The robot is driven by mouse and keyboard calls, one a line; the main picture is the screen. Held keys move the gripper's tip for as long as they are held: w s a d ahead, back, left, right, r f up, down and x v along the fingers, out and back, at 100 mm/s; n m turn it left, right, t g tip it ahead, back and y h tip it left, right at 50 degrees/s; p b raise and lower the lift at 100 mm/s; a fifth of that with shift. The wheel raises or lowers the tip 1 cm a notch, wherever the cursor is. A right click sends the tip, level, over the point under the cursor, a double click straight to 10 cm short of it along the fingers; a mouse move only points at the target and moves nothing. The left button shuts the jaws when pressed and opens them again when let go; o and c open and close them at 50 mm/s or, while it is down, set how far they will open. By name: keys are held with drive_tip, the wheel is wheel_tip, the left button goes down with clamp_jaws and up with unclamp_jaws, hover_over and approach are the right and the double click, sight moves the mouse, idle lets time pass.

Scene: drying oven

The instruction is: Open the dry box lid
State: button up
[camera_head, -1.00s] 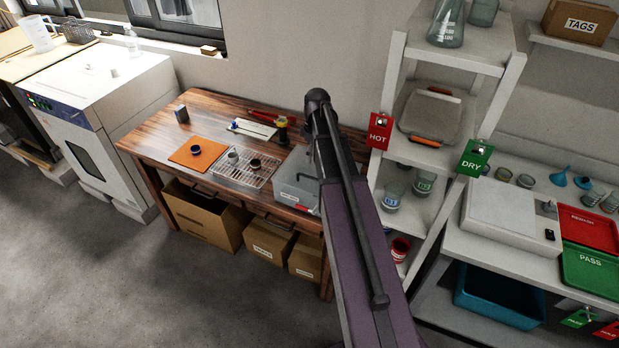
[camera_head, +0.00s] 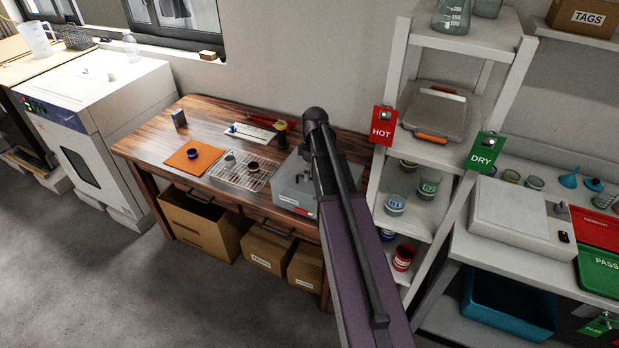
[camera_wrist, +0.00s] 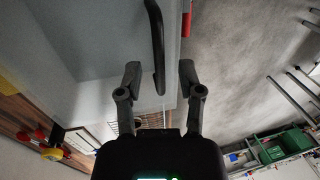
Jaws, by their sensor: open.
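The dry box, a grey box (camera_head: 287,187) with a white and red label on its front, sits at the right end of the wooden table. Its lid looks shut, and my arm hides its right part. In the wrist view its grey surface (camera_wrist: 95,45) fills the upper left, with a black bar handle (camera_wrist: 155,45) on it. My gripper (camera_wrist: 160,73) is open. The handle's lower end shows between the two fingertips, with gaps on both sides; I cannot tell if it lies at fingertip depth. In the head view my arm hides the gripper.
On the wooden table (camera_head: 150,145), a wire rack (camera_head: 240,180) with small cups and an orange mat (camera_head: 180,160) are left of the box. A white shelf unit (camera_head: 440,150) with glassware stands close on the right. Open floor (camera_head: 90,270) lies at lower left.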

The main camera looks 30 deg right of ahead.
drive_tip(key=shift+f, duration=0.15)
clamp_jaws()
drive_tip(key=shift+r, duration=0.2)
